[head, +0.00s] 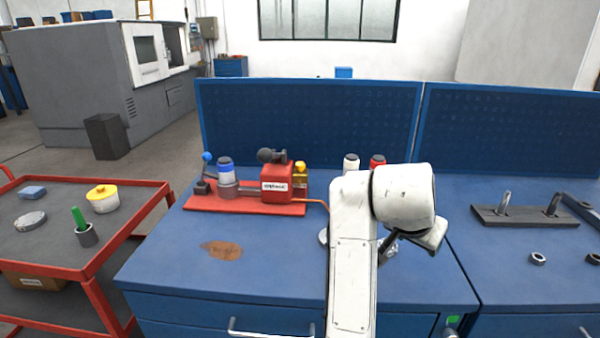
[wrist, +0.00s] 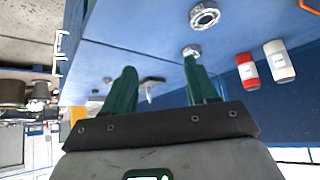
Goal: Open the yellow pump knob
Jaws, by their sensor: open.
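The yellow pump knob (head: 300,167) sits at the right end of the red pump (head: 276,185), which stands on a red base plate on the blue workbench in the head view. The knob is small there, and its turn position cannot be told. My gripper (wrist: 160,68) shows in the wrist view with two green fingers spread apart and nothing between them. In the head view my white arm hides most of the gripper, right of the pump and apart from it. The knob is not visible in the wrist view.
A white bottle (head: 351,163) and a red bottle (head: 377,163) stand right of the pump. A metal ring (wrist: 204,15) shows in the wrist view. A dark plate with pins (head: 525,215) lies on the right bench. A red cart (head: 150,183) stands left.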

